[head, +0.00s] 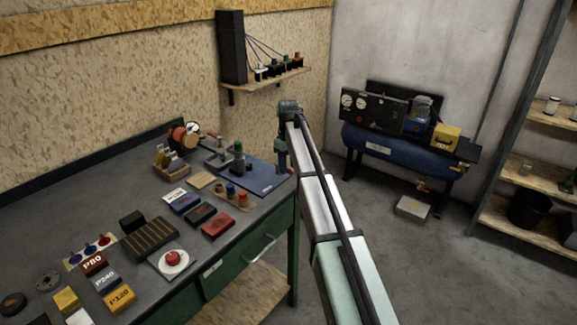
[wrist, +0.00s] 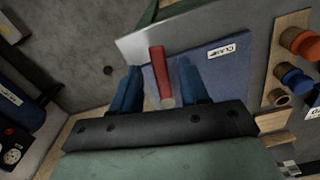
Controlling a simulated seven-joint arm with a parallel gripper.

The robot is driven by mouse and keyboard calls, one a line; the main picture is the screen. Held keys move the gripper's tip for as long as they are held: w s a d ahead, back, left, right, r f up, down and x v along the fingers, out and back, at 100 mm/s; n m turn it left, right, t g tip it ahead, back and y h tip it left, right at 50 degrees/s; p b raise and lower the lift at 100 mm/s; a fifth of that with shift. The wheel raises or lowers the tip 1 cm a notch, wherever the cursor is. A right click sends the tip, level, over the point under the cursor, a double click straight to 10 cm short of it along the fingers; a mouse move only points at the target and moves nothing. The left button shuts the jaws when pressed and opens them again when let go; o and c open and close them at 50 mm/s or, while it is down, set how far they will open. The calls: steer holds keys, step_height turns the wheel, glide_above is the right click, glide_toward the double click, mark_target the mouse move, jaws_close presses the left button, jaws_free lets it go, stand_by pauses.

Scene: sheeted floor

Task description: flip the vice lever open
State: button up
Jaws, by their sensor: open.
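A red bar with a pale end (wrist: 158,66) shows between my fingers in the wrist view. It looks like the lever's handle, but its joint to a vice is not clear. My gripper (wrist: 160,72) is open, with one blue finger on each side of the bar; I cannot tell whether either touches it. In the head view my gripper (head: 283,165) points down at the right end of the bench, by the edge of the blue mat (head: 256,181). The mat also shows in the wrist view (wrist: 215,72) with a white label. My arm's end hides the bar in the head view.
A grey metal fixture (head: 220,160) and a dark green-topped piece (head: 238,160) stand by the mat. A wooden holder with coloured knobs (head: 232,197) lies in front. Sanding blocks and other tools crowd the bench (head: 60,215). A blue compressor (head: 405,146) stands behind right.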

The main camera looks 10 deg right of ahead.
steer(key=shift+f, duration=0.3)
jaws_close()
stand_by(0.3)
stand_by(0.3)
